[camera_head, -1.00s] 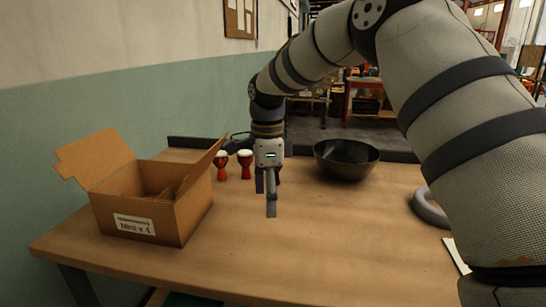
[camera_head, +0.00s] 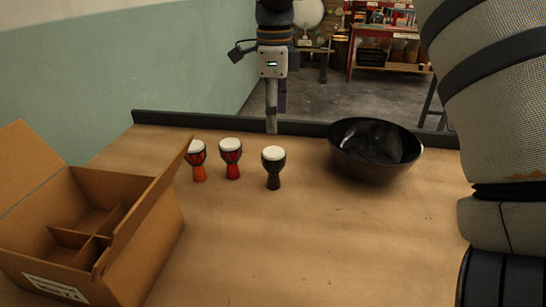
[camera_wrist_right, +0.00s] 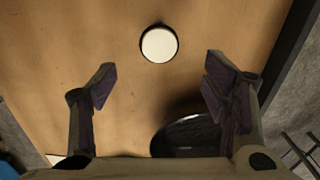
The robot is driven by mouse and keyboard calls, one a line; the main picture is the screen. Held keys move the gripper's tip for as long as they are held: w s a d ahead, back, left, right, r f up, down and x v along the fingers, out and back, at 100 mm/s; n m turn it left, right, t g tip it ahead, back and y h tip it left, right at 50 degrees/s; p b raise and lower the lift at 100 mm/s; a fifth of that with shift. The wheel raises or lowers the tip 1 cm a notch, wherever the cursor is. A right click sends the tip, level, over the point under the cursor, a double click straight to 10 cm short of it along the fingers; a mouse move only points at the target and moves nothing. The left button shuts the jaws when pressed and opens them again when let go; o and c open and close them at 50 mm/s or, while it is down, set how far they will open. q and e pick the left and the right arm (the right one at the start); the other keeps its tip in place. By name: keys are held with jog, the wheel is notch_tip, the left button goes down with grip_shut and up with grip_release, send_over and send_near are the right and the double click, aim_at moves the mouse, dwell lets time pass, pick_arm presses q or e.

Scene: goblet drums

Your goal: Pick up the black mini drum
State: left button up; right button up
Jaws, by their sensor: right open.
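The black mini drum (camera_head: 273,169) stands upright on the table, with a white head on top. In the right wrist view its round white head (camera_wrist_right: 159,44) shows from above, beyond and between the fingertips. My right gripper (camera_head: 272,118) is in the air above the table's far side, beyond the drum in the head view. It is open and empty, and its two fingers (camera_wrist_right: 158,88) are spread apart in the wrist view. It does not touch the drum. My left gripper is in neither view.
Two red-orange drums (camera_head: 231,159) (camera_head: 198,161) stand left of the black one. A black bowl (camera_head: 374,150) is to the right. An open cardboard box (camera_head: 150,225) with dividers is at the left. A dark raised edge (camera_head: 310,127) runs along the table's back. The front middle is clear.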

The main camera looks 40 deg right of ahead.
aim_at(274, 152)
notch_tip(274, 152, down, 11)
jog(key=shift+r, duration=0.1)
jog(key=shift+c, duration=0.5)
jog(key=c, duration=1.2)
